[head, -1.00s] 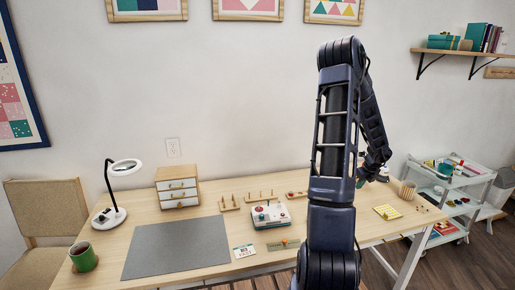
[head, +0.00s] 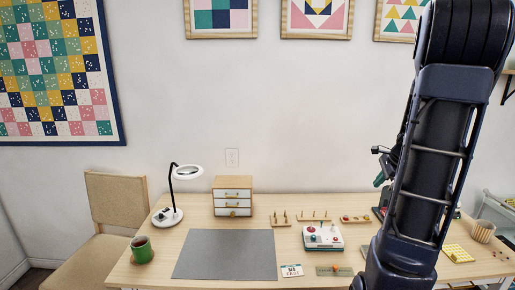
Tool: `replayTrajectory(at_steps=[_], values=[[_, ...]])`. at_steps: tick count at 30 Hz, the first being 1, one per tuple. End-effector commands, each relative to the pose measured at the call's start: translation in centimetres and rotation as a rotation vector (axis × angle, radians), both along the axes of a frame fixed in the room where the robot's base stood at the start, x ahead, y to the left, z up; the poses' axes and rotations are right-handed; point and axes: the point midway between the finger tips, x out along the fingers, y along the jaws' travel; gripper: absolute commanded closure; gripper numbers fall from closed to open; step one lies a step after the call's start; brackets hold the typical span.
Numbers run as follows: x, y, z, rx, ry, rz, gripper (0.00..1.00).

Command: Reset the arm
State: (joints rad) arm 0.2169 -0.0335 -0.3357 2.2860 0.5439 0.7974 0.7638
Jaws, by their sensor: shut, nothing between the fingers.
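My arm rises at the right of the head view, large and close, folded at its top. My gripper (head: 377,150) shows only in part, at the left edge of the arm and above the back of the table. It is shut and holds nothing. Its wrist is mostly hidden behind my upper arm link. The wooden table (head: 296,262) lies below, and the gripper looks clear of it.
A chair (head: 115,205) stands left. A cart (head: 497,210) stands right.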

Motion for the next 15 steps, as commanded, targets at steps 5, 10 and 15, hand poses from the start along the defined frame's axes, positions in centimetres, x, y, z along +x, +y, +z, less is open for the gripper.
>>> replayTrajectory(at_steps=[5, 10, 15], values=[[-2.4, 4.7, 3.1, -0.09, -0.061, 0.258, 1.0], [-5.0, 8.4, 5.3, -0.188, -0.115, 0.497, 1.0], [-8.1, 11.6, 7.1, -0.297, -0.162, 0.733, 1.0]])
